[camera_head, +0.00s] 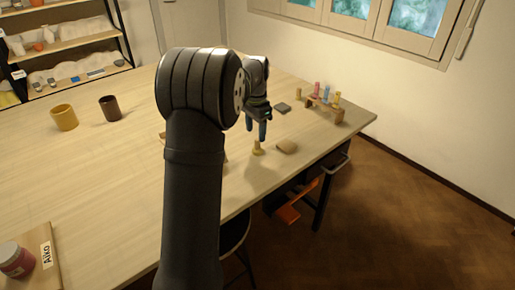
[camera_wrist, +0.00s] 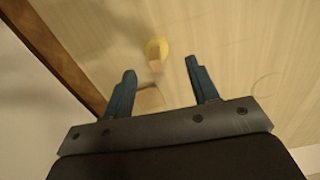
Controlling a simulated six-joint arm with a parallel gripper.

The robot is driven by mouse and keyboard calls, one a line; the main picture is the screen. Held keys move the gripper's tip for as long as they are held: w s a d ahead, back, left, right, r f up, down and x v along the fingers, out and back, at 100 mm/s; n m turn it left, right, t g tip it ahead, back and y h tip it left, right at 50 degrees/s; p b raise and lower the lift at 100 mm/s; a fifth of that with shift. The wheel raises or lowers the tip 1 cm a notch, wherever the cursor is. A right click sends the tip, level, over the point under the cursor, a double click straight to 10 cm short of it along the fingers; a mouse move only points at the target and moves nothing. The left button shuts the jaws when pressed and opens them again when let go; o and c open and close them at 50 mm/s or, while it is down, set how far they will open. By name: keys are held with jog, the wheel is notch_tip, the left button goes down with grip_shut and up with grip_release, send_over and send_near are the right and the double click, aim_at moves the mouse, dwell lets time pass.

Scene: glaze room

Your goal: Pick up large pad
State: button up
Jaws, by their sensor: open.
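A beige, rounded pad (camera_head: 287,146) lies flat on the table near its right edge. It looks larger than a dark grey pad (camera_head: 282,107) farther back; I cannot tell for sure which is the large pad. My gripper (camera_head: 256,136) points down above the table, left of and behind the beige pad. In the wrist view my gripper (camera_wrist: 160,67) has its two blue fingers apart with nothing held. A light brown patch (camera_wrist: 151,97), seemingly the beige pad, shows between the fingers, partly hidden by the gripper body.
A small yellow peg-like piece (camera_head: 257,149) stands just left of the beige pad; it also shows ahead of the fingers in the wrist view (camera_wrist: 157,46). A wooden rack (camera_head: 325,110) with coloured pieces stands behind. Yellow (camera_head: 64,118) and brown (camera_head: 110,109) cups stand left.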

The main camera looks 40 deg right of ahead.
aim_at(257, 139)
jog(key=shift+s+d+f, duration=0.1)
jog(key=shift+s+f, duration=0.05)
jog(key=shift+f, duration=1.5)
jog(key=shift+s+f, duration=0.15)
jog(key=shift+f, duration=1.5)
jog(key=c, duration=1)
jog(key=shift+r, duration=0.1)
jog(key=shift+c, duration=0.2)
